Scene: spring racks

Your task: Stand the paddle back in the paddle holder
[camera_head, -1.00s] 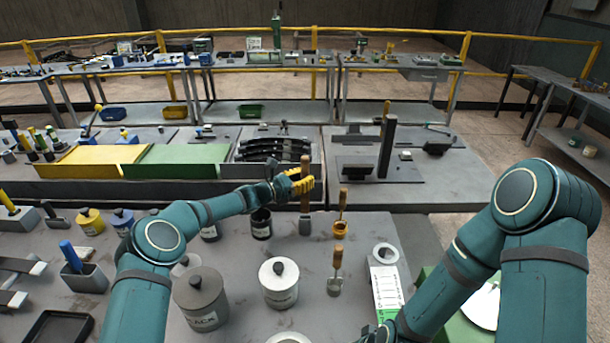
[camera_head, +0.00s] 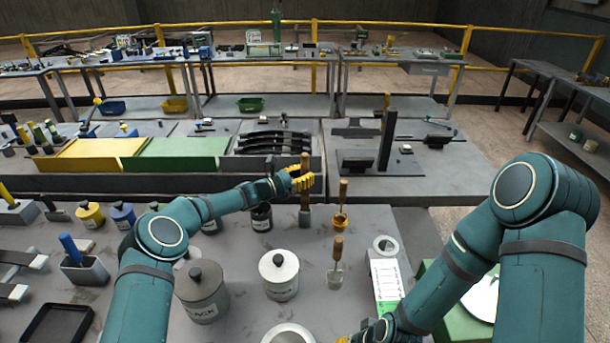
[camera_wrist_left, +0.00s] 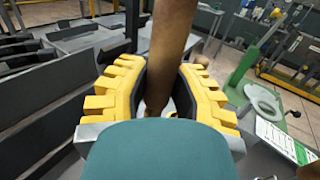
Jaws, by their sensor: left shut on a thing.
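The paddle (camera_head: 305,198), with a long brown wooden handle, stands upright in my left gripper (camera_head: 302,181). Its greyish lower end is close to the grey tabletop; I cannot tell whether it touches. In the left wrist view the handle (camera_wrist_left: 170,45) passes between the yellow fingers of the left gripper (camera_wrist_left: 160,98), which are shut on it. I cannot tell for sure which container is the paddle holder. A grey round-holed piece (camera_head: 385,244) stands behind a white-and-green labelled box, to the right. My right gripper (camera_head: 372,332) shows only partly at the bottom edge.
Lidded white (camera_head: 280,277) and grey (camera_head: 202,292) canisters stand nearer.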

